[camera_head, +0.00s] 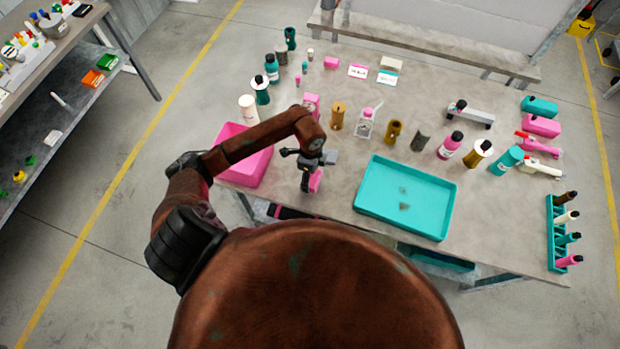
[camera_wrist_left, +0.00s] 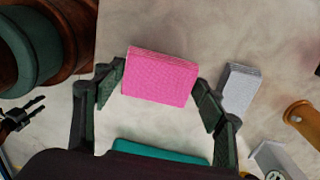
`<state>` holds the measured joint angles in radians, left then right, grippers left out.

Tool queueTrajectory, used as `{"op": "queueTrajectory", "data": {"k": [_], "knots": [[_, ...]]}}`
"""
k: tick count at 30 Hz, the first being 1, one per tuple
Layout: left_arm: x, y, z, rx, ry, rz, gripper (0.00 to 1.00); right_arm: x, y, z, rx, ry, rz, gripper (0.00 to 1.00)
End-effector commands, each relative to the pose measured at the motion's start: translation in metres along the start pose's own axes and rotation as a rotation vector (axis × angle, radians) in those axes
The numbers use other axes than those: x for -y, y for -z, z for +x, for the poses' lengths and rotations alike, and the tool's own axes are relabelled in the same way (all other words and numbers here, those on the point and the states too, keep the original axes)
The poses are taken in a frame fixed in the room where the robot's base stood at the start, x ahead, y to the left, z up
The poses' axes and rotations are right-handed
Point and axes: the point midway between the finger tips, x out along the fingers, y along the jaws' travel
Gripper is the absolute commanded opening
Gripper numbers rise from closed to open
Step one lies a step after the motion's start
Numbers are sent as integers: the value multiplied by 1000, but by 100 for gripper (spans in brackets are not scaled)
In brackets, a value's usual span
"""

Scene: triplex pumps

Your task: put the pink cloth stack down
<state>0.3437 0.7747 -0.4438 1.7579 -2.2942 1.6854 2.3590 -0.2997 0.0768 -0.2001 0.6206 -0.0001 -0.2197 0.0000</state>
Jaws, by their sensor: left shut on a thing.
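The pink cloth stack (camera_wrist_left: 160,78) is a folded pink block between the two fingertips of my left gripper (camera_wrist_left: 160,84) in the wrist view. The fingers press on its two ends. In the head view my left gripper (camera_head: 308,178) hangs over the near edge area of the table, with the pink stack (camera_head: 316,181) partly hidden behind it. I cannot tell whether the stack touches the table. A grey folded stack (camera_wrist_left: 240,88) stands beside it; it also shows in the head view (camera_head: 329,157). A small dark pronged shape (camera_wrist_left: 30,108) looks like my right gripper.
A pink bin (camera_head: 240,166) stands left of my left gripper, and a teal tray (camera_head: 405,196) lies to its right. A teal rack (camera_head: 556,235) is far right.

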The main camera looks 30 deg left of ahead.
Motion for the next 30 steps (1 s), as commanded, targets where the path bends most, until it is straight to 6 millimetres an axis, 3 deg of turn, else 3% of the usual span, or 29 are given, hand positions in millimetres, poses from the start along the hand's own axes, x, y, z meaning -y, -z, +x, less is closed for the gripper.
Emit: {"op": "queueTrajectory", "data": {"k": [10,21,22,30], "knots": [[4,-2,35,0,-1,0,42,-6,0,-6,1,-6,-2,40],[5,-2,40,0,1,1,42,-6,-1,-4,2,-6,-2,40],[5,-2,40,0,1,1,66,-6,-1,-4,1,-6,-2,40],[5,-2,39,0,0,1,82,-4,0,-4,1,-4,-1,40]]}}
